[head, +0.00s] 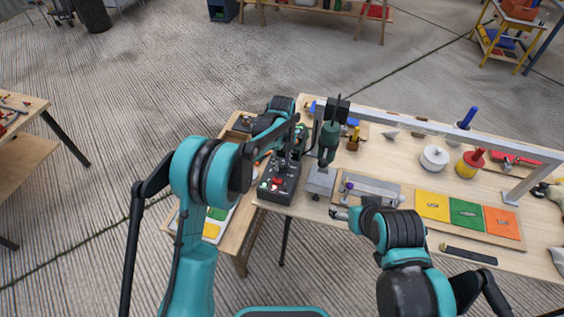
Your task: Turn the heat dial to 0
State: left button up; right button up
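A dark control box (281,196) stands at the left end of the workbench. Small red, white and green controls show on its near top. The heat dial cannot be told apart from the other controls at this size, and its setting cannot be read. My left gripper (284,163) points down over the middle of the box and hides part of its top. Its fingers are too small and dark to tell whether they are open, shut or touching a control. My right gripper (343,213) is low at the bench's front edge, apart from the box; its finger opening is unclear.
A green tool (329,139) on a stand is just right of the box. A grey metal frame (440,131) spans the workbench (395,168). Yellow, green and orange panels (468,213) lie at the front right. A lower side table (237,239) is at the left.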

pick_arm(q)
grip_shut()
